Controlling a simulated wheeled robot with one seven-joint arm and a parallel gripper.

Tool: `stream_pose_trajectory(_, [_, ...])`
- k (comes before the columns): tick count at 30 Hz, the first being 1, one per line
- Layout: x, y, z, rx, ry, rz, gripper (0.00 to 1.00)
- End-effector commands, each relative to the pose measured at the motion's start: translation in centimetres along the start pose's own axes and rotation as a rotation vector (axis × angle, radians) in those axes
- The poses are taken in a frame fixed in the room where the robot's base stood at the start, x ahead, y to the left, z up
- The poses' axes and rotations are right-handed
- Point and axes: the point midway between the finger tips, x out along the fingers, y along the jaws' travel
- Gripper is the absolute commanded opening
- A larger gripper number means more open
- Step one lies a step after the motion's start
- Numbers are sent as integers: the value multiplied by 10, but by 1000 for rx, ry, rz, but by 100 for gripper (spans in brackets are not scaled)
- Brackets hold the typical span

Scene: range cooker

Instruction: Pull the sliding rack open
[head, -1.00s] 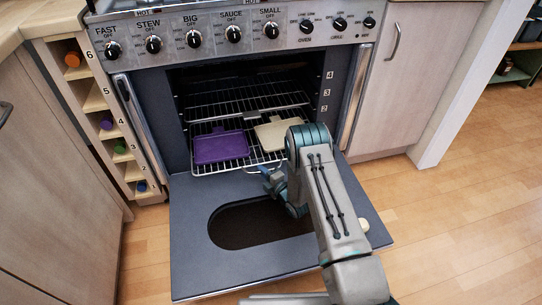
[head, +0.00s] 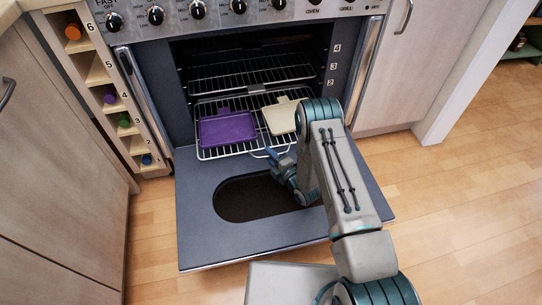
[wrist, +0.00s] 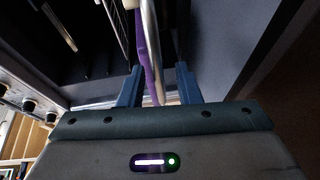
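The sliding rack (head: 262,146) is the lower wire rack in the open oven, and its front end reaches out over the lowered door. It carries a purple tray (head: 228,128) on the left and a cream tray (head: 280,117) on the right. My gripper (head: 273,158) is at the rack's front edge, right of its middle. In the wrist view the blue fingers of my gripper (wrist: 160,72) stand apart with a metal bar (wrist: 149,30) and a purple edge (wrist: 141,40) running between them. I cannot tell whether the fingers press on the bar.
The oven door (head: 350,205) lies lowered below the rack, with a dark oval window (head: 255,200). An upper wire rack (head: 245,75) sits deeper inside. A cubby shelf (head: 102,78) and cabinets flank the oven. Wooden floor is free at the right.

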Motion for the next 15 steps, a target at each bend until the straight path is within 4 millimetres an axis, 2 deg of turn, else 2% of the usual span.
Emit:
stream_pose_trajectory(8, [-3, 0, 0, 1, -1, 0, 30])
stream_pose_trajectory(11, [-13, 1, 1, 1, -2, -3, 30])
stream_pose_trajectory(15, [-40, 1, 1, 2, -3, -5, 30])
